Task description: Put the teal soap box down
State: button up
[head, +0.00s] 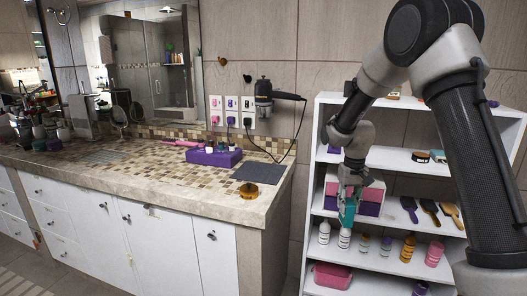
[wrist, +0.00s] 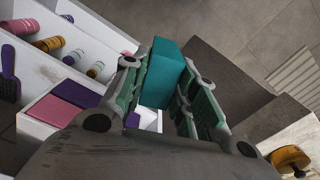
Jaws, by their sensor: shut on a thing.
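The teal soap box (wrist: 163,70) is held between the two fingers of my gripper (wrist: 160,95) in the wrist view. In the head view my gripper (head: 348,192) points down in front of the white shelf unit, with the teal soap box (head: 348,212) below it. The box hangs in front of the shelf bearing several bottles. A pink and purple box (head: 371,202) is behind my gripper. Whether the soap box touches anything is hard to tell; nothing is seen directly under it.
The white shelf unit (head: 320,130) holds brushes, several bottles and a pink tub (head: 332,275). To the left is a tiled counter (head: 130,165) with a purple box (head: 214,157), a dark mat (head: 258,172) and an amber jar (head: 249,190). Parts of the counter are bare.

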jog(key=s+d+f, duration=0.1)
jog(key=s+f, duration=0.4)
jog(key=f, duration=0.2)
jog(key=shift+s+d+f, duration=0.15)
jog(key=shift+d+f, duration=0.1)
jog(key=shift+f, duration=0.05)
